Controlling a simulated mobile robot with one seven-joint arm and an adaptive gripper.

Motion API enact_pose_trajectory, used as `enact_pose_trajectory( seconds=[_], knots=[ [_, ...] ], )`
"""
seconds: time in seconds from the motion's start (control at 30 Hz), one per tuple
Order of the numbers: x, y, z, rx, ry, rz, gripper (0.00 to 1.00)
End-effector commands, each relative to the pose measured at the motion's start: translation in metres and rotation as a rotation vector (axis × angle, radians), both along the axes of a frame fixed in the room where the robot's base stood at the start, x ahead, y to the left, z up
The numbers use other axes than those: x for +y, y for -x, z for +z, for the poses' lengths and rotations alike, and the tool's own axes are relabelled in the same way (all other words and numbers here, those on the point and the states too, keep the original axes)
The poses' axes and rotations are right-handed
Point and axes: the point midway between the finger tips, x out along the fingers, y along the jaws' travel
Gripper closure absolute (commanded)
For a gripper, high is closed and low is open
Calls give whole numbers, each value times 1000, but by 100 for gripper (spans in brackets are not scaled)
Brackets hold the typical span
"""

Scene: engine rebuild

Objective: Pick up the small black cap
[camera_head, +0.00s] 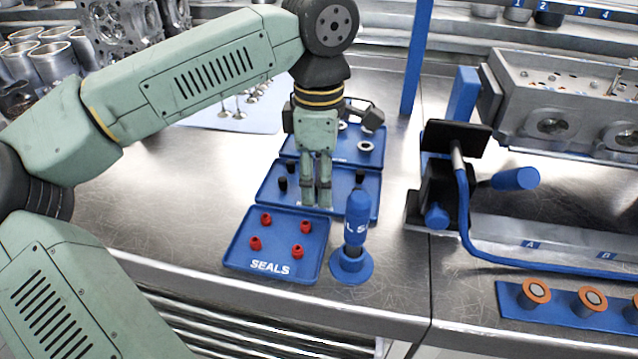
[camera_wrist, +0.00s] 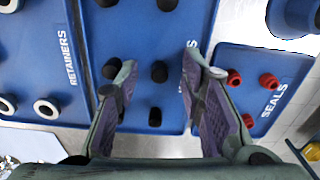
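Several small black caps stand in the blue middle tray (camera_head: 262,205). In the head view one black cap (camera_head: 282,184) is left of my gripper (camera_head: 317,190) and another (camera_head: 359,176) is to its right. My gripper points down over this tray, and its fingers hide part of it. In the wrist view my gripper (camera_wrist: 158,66) is open, its fingers spread apart. One black cap (camera_wrist: 159,71) appears between the fingertips, with another (camera_wrist: 155,116) below it in the picture. A further cap (camera_wrist: 110,68) is beside the left fingertip. I cannot tell the height above the caps.
The seals tray (camera_head: 268,238) with red seals is in front, the retainers tray (camera_head: 375,152) with pale rings behind. A blue upright tool (camera_head: 357,215) stands close right of the gripper. A black and blue fixture (camera_head: 440,185) is farther right. Bare bench (camera_head: 170,200) lies left.

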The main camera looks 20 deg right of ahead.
Motion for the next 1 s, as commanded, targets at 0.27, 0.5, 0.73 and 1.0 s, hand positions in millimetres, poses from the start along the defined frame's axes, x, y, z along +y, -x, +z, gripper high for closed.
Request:
enact_pose_trajectory(
  seconds=[0.27, 0.5, 0.73, 1.0],
  knots=[
    [0, 0, 0, 0, 0, 1, 70],
    [0, 0, 0, 0, 0, 1, 86],
    [0, 0, 0, 0, 0, 1, 100],
    [0, 0, 4, -1, 0, 1, 100]
  ],
)
